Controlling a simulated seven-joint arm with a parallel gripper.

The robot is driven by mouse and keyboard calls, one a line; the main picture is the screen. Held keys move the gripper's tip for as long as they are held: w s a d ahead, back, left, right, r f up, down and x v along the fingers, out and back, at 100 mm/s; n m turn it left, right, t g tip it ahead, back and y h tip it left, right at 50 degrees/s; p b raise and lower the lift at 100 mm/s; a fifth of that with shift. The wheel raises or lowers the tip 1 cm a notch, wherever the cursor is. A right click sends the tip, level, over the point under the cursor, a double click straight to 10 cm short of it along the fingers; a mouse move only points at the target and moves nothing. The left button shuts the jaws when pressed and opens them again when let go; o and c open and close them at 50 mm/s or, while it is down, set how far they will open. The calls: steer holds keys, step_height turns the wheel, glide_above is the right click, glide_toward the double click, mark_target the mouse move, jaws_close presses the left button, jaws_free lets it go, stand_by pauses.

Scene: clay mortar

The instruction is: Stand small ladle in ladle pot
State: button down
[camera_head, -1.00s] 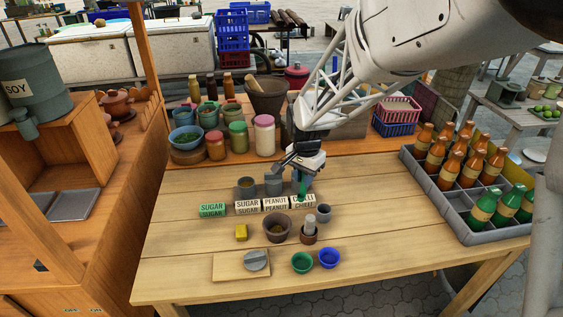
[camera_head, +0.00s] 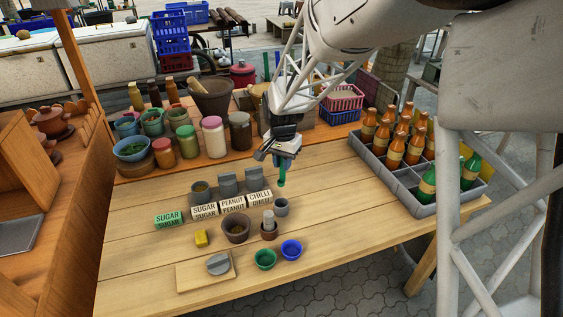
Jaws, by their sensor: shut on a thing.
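My gripper (camera_head: 283,153) is shut on a small green ladle (camera_head: 281,174), which hangs roughly upright below the fingers. The ladle's lower end is in the air, behind and above a small grey cup (camera_head: 282,206), apart from it. That cup looks like the ladle pot, but I cannot be sure; it stands upright on the table, right of the chilli label block (camera_head: 260,198). The upper part of the ladle is hidden by the fingers.
Grey containers (camera_head: 228,184) stand behind the label blocks, left of my gripper. A dark mortar (camera_head: 236,228), a brown pot with a pale pestle-like piece (camera_head: 269,231), green (camera_head: 265,259) and blue (camera_head: 291,250) bowls stand in front. A bottle crate (camera_head: 405,182) is at right. Table between is clear.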

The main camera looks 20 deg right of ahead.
mark_target(283, 181)
steer(key=shift+f, duration=0.25)
steer(key=shift+f, duration=4.9)
steer(key=shift+f, duration=0.1)
steer(key=c, duration=0.9)
jaws_free()
steer(key=shift+c, duration=0.2)
steer(key=shift+r, duration=3.95)
